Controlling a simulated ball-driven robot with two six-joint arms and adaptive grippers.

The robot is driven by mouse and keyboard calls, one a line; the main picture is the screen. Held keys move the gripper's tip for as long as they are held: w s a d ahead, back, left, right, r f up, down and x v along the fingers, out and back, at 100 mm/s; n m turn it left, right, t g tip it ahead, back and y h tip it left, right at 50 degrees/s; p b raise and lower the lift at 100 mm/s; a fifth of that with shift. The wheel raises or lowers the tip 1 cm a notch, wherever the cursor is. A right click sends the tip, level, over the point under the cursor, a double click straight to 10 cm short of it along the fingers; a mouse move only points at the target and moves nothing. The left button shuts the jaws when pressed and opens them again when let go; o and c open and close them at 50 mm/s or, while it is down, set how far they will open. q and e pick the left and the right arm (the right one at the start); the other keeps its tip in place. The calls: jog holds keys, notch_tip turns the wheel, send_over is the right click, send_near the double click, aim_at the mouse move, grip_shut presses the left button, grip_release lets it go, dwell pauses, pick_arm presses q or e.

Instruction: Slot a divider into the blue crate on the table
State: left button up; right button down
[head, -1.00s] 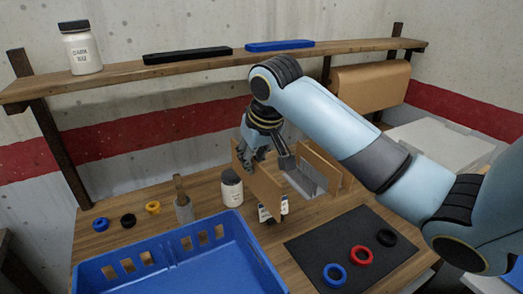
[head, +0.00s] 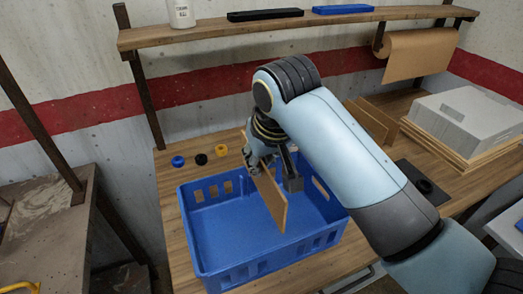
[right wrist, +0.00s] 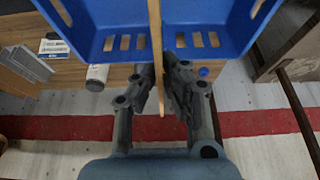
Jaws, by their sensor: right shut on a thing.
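My right gripper (head: 272,168) is shut on a thin brown divider (head: 272,200), gripping it near its upper end. The divider is upright and over the blue crate (head: 207,272) in the head view. In the right wrist view the gripper (right wrist: 163,92) has a finger on each side of the divider (right wrist: 156,45), which shows edge-on between the crate's two halves (right wrist: 95,12). How far the divider reaches down into the crate, I cannot tell. More brown dividers (head: 372,122) stand in a holder behind my right arm. My left gripper is not in view.
Blue, black and yellow rings (head: 200,159) lie on the table behind the crate. A dark mat (head: 410,172) with a black ring is to the right. A shelf (head: 300,27) runs along the wall.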

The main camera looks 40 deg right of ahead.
aim_at(260, 181)
notch_tip(260, 181, down, 3)
jog(key=shift+a, duration=0.15)
jog(key=shift+f, duration=1.3)
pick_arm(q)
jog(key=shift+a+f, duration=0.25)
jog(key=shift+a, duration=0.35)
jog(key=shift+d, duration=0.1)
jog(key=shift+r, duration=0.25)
pick_arm(e)
jog(key=shift+f, duration=0.1)
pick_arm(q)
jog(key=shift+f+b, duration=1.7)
pick_arm(e)
notch_tip(260, 181, down, 8)
jog(key=shift+r, duration=0.2)
